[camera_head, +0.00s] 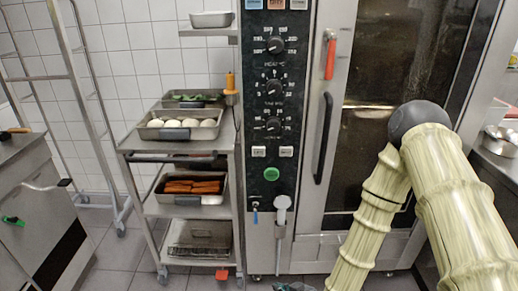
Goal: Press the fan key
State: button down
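The oven's dark control panel (258,112) stands upright left of the oven door. Two small white keys, the left key (258,152) and the right key (286,152), sit side by side below the lowest knob. A row of keys runs along the panel's top: blue-grey (254,4), orange (276,4) and pale (298,4), cut by the picture's edge. Their markings are too small to read, so I cannot tell which is the fan key. My arm bends at the right, in front of the oven door, and runs down out of the picture. My gripper is not visible.
The panel carries three black knobs (274,88) and a green round button (271,174). The glass oven door (400,60) has a dark handle (323,138) and a red-handled latch (330,55). A steel trolley (130,143) with food trays stands close left. A spray hose (282,205) hangs below the panel.

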aim_at(260, 156)
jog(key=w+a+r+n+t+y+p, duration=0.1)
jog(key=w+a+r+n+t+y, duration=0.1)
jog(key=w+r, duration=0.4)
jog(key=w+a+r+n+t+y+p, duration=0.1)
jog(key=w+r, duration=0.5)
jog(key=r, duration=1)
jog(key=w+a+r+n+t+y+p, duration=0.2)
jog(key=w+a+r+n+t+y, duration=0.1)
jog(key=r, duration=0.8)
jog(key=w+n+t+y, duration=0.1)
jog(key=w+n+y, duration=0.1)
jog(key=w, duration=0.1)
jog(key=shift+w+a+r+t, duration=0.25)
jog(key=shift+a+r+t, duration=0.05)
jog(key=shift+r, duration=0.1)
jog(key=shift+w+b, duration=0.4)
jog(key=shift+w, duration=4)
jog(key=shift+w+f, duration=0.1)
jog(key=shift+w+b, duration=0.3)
jog(key=shift+b, duration=0.05)
